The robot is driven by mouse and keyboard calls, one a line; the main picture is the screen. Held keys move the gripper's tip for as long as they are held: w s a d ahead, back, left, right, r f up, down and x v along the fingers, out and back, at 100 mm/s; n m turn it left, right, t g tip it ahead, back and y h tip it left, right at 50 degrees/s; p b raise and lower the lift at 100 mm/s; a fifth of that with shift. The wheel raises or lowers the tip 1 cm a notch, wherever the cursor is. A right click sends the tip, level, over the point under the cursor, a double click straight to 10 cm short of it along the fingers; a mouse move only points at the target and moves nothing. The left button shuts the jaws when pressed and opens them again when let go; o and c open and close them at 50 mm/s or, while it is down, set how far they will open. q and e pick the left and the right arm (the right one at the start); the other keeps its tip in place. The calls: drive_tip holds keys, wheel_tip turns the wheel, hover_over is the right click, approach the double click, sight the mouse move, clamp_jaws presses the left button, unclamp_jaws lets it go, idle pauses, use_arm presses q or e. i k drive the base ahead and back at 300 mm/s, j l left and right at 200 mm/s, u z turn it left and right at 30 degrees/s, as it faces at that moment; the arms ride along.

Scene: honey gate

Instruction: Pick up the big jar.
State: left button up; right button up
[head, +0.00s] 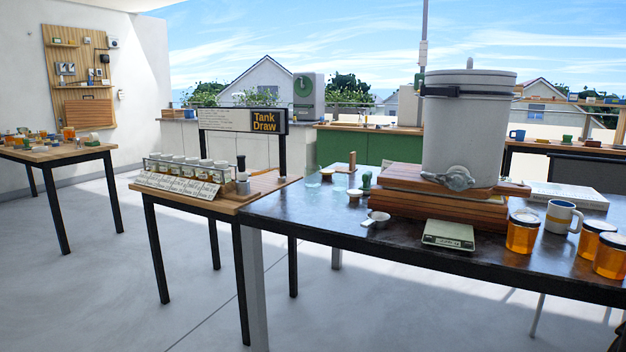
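Three amber-filled jars with lids stand at the right end of the dark table: one jar (522,233) left of a white mug, a second jar (590,240) right of the mug, and a third jar (611,257) nearest the right edge. A clear, empty-looking glass jar (313,179) stands at the table's far left corner. I cannot tell for sure which of these is the big jar. Neither of my grippers is in view.
The floor in front is clear.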

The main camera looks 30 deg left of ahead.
sight(312, 172)
drive_tip(key=i+j+z, duration=0.2)
drive_tip(key=i+j, duration=0.15)
drive_tip(key=j, duration=0.25)
drive_tip(key=i+j+z, duration=0.1)
drive_tip(key=j, duration=0.25)
drive_tip(key=i+j+z, duration=0.1)
drive_tip(key=j, duration=0.25)
drive_tip(key=i+j+z, duration=0.1)
drive_tip(key=i+j, duration=0.15)
drive_tip(key=i+j+z, duration=0.15)
drive_tip(key=j, duration=0.3)
drive_tip(key=i+j+z, duration=0.1)
drive_tip(key=j, duration=0.3)
